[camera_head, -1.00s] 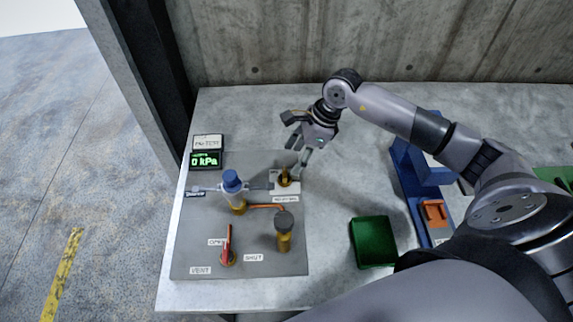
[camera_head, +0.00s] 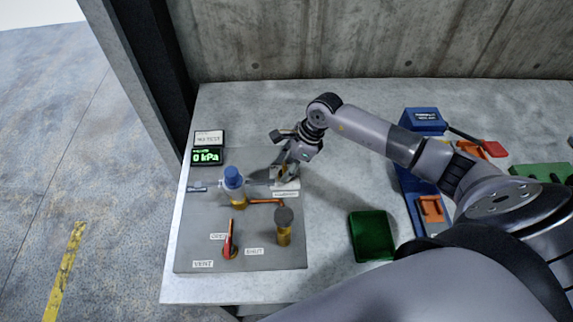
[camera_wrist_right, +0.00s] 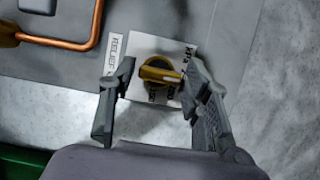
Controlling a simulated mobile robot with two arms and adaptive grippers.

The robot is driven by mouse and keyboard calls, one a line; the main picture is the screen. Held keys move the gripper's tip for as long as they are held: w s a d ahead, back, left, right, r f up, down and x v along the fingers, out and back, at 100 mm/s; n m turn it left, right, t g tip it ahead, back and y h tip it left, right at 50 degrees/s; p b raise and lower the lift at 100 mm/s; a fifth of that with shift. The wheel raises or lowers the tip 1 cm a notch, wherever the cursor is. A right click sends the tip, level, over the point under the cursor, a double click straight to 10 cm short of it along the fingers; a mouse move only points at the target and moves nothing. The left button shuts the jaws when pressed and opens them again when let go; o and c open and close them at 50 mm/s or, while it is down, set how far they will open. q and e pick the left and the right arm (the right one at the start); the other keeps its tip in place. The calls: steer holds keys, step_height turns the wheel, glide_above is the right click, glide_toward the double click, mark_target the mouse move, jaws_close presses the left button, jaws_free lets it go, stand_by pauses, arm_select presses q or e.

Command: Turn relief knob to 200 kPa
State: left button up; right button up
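The relief knob (camera_wrist_right: 160,72) is a round dark knob with a yellow bar, on a white plate lettered RELIEF (camera_wrist_right: 118,50) in the right wrist view. My right gripper (camera_wrist_right: 158,105) is open, with one finger on each side of the knob and gaps showing between fingers and knob. In the head view my right gripper (camera_head: 284,172) covers most of the knob. A display (camera_head: 206,157) at the panel's upper left reads 0 kPa in green. My left gripper is not in view.
On the grey panel (camera_head: 195,235) stand a blue-capped valve (camera_head: 233,180), a red lever (camera_head: 230,240) by OPEN and SHUT labels, and a dark-topped brass knob (camera_head: 284,225). A green tray (camera_head: 371,236) and a blue stand (camera_head: 415,185) are to the right.

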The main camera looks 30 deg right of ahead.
steer(key=c, duration=0.8)
steer(key=shift+o, duration=0.2)
steer(key=shift+m, duration=0.3)
steer(key=m+t+b, duration=0.1)
steer(key=m, duration=0.2)
steer(key=shift+m+h, duration=0.3)
steer(key=shift+h, duration=0.1)
steer(key=shift+s+a+m+t+h+b, duration=0.1)
steer(key=shift+m+t+h+b, duration=0.4)
steer(key=shift+m, duration=0.6)
steer(key=shift+a+m+t+h+b, duration=0.1)
steer(key=shift+m+t+h+b, duration=0.15)
steer(key=shift+m+b, duration=0.65)
steer(key=shift+m, duration=0.4)
steer(key=o, duration=1.1)
steer(key=shift+o, duration=0.2)
